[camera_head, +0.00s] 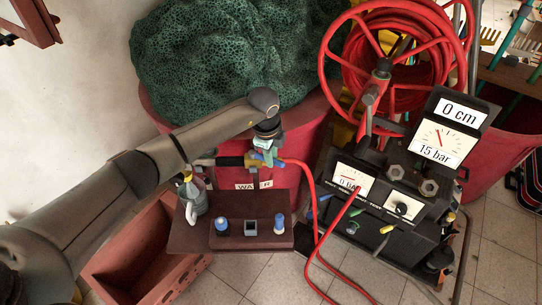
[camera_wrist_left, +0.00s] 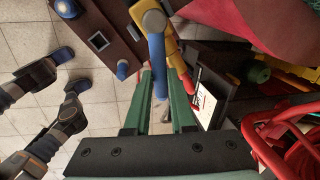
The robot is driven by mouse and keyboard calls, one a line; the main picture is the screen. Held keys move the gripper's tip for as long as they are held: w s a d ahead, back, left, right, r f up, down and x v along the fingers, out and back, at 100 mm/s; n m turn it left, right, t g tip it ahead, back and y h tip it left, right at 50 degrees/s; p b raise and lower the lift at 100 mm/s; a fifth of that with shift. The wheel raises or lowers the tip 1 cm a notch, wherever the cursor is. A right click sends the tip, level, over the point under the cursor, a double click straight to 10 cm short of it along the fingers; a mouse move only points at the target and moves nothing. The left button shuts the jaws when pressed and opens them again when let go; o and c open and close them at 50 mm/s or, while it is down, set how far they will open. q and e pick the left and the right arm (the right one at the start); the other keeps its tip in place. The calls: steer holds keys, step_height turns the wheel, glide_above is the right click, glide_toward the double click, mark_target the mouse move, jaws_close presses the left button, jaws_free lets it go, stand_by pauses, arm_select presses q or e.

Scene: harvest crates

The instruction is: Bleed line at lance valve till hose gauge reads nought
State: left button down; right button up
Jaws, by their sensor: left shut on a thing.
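The lance (camera_head: 232,161), with black and yellow parts, lies across a stand above a brown shelf. Its yellow body (camera_wrist_left: 166,48) also shows in the wrist view. My left gripper (camera_head: 268,155) is at its hose end, shut on the blue-and-grey valve lever (camera_wrist_left: 157,62), which shows between the green fingers (camera_wrist_left: 161,92). The red hose (camera_head: 303,168) runs from the lance down to the floor. The upright dial (camera_head: 436,143) reads "15 bar", its needle tilted up-left, under a "0 cm" plate. My right gripper is not seen.
The brown shelf (camera_head: 187,236) holds a spray bottle (camera_head: 190,195) and small blue-topped items. A red open crate (camera_head: 110,262) stands below it. A red hose reel (camera_head: 329,68) rises behind the console. A large red tub (camera_head: 316,128) with dark green netting stands behind the lance.

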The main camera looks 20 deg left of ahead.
arm_select(q)
steer(key=c, duration=0.8)
jaws_free()
steer(key=shift+o, duration=0.2)
step_height(320, 180, up, 12)
steer(key=s, duration=0.2)
steer(key=shift+s+a+r, duration=0.2)
steer(key=shift+a, duration=0.05)
